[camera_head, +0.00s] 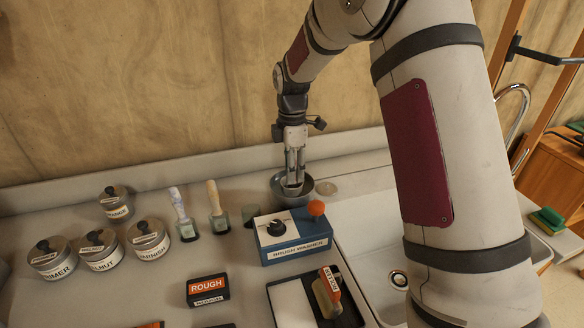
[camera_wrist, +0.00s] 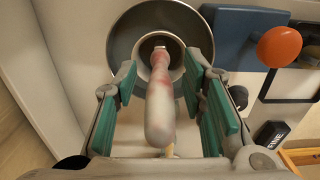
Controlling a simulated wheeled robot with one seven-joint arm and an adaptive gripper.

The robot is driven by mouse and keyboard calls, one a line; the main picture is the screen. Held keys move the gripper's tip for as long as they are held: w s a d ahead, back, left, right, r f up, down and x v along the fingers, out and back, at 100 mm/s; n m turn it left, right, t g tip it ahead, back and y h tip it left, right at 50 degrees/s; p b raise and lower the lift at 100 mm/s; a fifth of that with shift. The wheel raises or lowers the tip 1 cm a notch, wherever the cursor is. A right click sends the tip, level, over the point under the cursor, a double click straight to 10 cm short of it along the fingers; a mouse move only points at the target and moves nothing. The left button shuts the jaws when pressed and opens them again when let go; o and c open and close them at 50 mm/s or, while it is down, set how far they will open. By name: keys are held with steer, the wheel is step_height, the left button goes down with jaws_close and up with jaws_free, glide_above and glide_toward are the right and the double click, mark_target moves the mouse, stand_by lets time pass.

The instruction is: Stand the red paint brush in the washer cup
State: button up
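The red paint brush (camera_wrist: 160,105) has a pale handle smeared with red. In the wrist view it stands with its lower end inside the inner ring of the round metal washer cup (camera_wrist: 121,42). The washer cup (camera_head: 277,184) also shows in the head view, behind the blue brush washer box (camera_head: 295,250). My gripper (camera_wrist: 160,80) is open around the handle, its teal pads apart from it on both sides. In the head view my gripper (camera_head: 294,170) points down into the cup, and the brush is hard to make out there. The bristles are hidden.
An orange knob (camera_head: 316,208) tops the box's right side. Two brushes (camera_head: 179,205) (camera_head: 214,198) stand left of it in dark holders, beside an empty-looking holder (camera_head: 250,215). Several labelled cans (camera_head: 149,240) are further left. A sink (camera_head: 375,240) is right; ROUGH block (camera_head: 207,289) in front.

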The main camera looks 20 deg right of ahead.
step_height(320, 180, up, 11)
steer(key=shift+f, duration=0.2)
steer(key=shift+r, duration=0.75)
steer(key=shift+s+r, duration=0.15)
steer(key=s+r+m+t, duration=0.1)
steer(key=s+r+m, duration=0.35)
steer(key=s, duration=0.45)
steer(key=s+r+m+t, duration=0.2)
steer(key=s+r+m, duration=0.25)
steer(key=s, duration=0.35)
steer(key=s+f+m+t, duration=0.1)
steer(key=s+m, duration=0.3)
steer(key=s, duration=0.4)
steer(key=s+f+m+t, duration=0.1)
steer(key=s+f+m, duration=0.1)
steer(key=s+m, duration=0.3)
steer(key=s, duration=0.3)
steer(key=shift+f, duration=0.25)
